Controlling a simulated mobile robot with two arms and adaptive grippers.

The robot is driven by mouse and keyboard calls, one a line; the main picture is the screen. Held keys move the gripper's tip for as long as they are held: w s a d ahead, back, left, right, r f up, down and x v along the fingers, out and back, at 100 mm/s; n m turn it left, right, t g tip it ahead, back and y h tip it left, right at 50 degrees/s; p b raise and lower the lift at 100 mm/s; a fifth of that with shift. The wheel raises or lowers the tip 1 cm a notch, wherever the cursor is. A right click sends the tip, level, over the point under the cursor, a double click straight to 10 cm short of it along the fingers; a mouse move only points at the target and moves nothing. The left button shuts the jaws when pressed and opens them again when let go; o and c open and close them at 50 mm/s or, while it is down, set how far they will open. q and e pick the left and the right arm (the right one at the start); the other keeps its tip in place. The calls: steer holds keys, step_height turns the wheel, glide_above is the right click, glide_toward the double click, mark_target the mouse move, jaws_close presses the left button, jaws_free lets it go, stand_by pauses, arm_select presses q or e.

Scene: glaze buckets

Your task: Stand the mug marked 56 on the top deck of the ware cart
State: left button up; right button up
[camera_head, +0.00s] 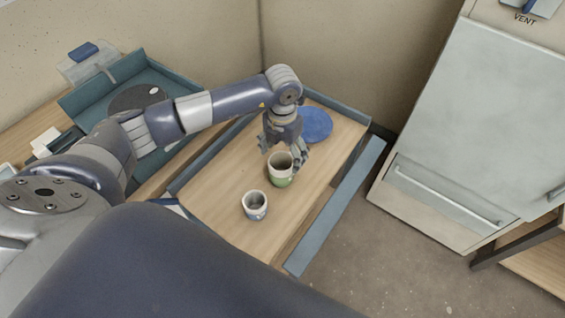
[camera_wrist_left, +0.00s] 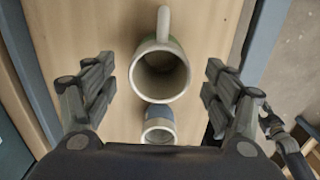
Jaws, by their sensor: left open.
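A pale mug with a green lower part (camera_head: 280,172) stands upright on a wooden deck with blue-grey edges (camera_head: 222,178); I cannot tell whether this deck is the ware cart's. A smaller pale and blue cup (camera_head: 255,206) stands nearer to me. My left gripper (camera_head: 284,148) is open at the green mug. In the left wrist view, the mug (camera_wrist_left: 160,76) lies between the spread fingers, apart from both, its handle pointing up the picture. The blue cup (camera_wrist_left: 159,126) shows below it. No number is readable on either. My right gripper is not identifiable.
A blue disc (camera_head: 316,124) lies on the deck behind the gripper. A teal tray (camera_head: 90,97) with a dark round thing is at left. A blue-grey rail (camera_head: 338,205) runs along the deck's right side. A large pale cabinet (camera_head: 470,110) stands at right, beyond open floor.

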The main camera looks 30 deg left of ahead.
arm_select(q)
step_height(320, 180, up, 7)
steer(key=shift+b, duration=0.45)
stand_by(0.3)
